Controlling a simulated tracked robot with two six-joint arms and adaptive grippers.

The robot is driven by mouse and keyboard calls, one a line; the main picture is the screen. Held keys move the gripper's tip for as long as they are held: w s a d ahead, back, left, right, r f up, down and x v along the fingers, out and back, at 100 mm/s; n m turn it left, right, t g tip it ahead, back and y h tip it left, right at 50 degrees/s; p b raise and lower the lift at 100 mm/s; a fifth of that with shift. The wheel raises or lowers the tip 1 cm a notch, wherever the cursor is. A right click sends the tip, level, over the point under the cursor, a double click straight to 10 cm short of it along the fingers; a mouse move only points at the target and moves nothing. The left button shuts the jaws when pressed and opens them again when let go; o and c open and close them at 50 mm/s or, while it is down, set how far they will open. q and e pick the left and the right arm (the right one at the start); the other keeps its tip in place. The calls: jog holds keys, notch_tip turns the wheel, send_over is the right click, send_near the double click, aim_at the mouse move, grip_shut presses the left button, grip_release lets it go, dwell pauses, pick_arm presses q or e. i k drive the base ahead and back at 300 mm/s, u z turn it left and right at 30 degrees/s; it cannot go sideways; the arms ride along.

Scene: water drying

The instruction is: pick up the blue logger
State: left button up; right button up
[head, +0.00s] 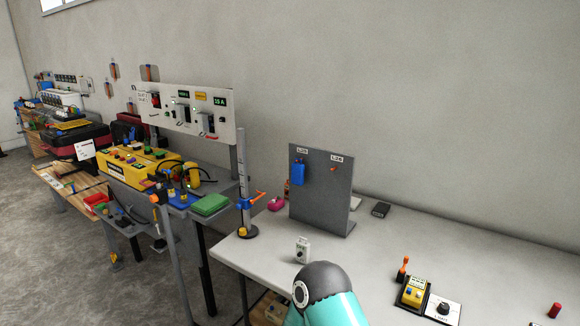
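A small blue box (298,172), which looks like the blue logger, hangs on the left side of an upright grey panel (322,205). A small white label sits above it. The panel stands on the grey-white table (400,245) near the wall. A second label and a small orange-red peg (334,169) are on the panel's right side, with nothing hanging there. Only a teal and dark grey part of my arm shows at the bottom centre; neither gripper is in view.
A yellow device (413,291) sits at the front right. The table's middle right is clear.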

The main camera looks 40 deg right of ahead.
aim_at(297, 169)
jog(key=z, duration=0.25)
jog(key=i, duration=0.8)
jog(key=z, duration=0.4)
jog(key=k, duration=0.9)
jog(key=z, duration=0.2)
jog(key=i, duration=0.95)
jog(key=u, duration=0.05)
